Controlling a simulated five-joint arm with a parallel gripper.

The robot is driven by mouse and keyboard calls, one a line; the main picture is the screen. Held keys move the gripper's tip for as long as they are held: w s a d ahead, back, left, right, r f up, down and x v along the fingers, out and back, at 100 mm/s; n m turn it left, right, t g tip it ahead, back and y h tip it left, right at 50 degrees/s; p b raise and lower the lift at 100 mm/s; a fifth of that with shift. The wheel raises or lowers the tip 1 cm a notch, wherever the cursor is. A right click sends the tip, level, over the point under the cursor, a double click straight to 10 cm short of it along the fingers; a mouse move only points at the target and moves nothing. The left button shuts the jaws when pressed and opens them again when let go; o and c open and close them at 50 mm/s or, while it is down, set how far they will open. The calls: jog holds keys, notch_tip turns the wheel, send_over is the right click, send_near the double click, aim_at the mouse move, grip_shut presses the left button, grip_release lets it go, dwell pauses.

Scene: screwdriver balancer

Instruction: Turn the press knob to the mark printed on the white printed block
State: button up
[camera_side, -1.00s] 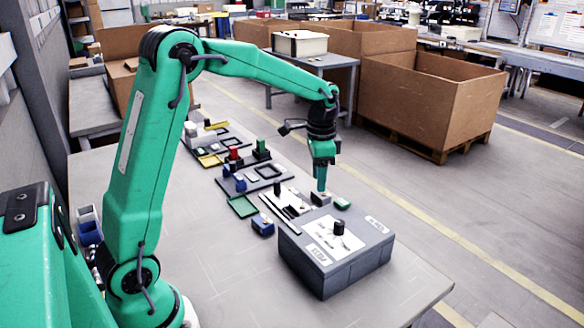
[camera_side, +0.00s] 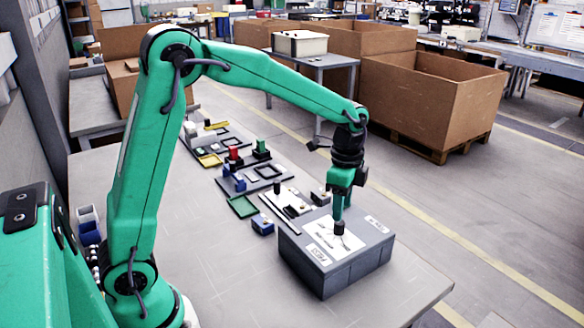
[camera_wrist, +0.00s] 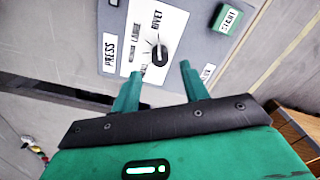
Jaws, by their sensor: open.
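The press knob (camera_side: 339,228) is a small black knob on the white dial plate (camera_side: 322,243) of a grey press box (camera_side: 330,275). In the wrist view the knob (camera_wrist: 159,55) has a light line at its upper side, near the word RIVET. Other printed words stand around it, partly unreadable. My gripper (camera_side: 340,213) points down just above the knob in the side view. In the wrist view my gripper (camera_wrist: 158,84) is open, its fingers apart and the knob just beyond their tips. I cannot pick out the white printed block for certain.
A green START button (camera_wrist: 230,19) sits on the box beside the dial plate. The table's front is clear.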

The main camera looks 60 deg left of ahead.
aim_at(339, 228)
jog(key=shift+f, duration=2.75)
grip_shut()
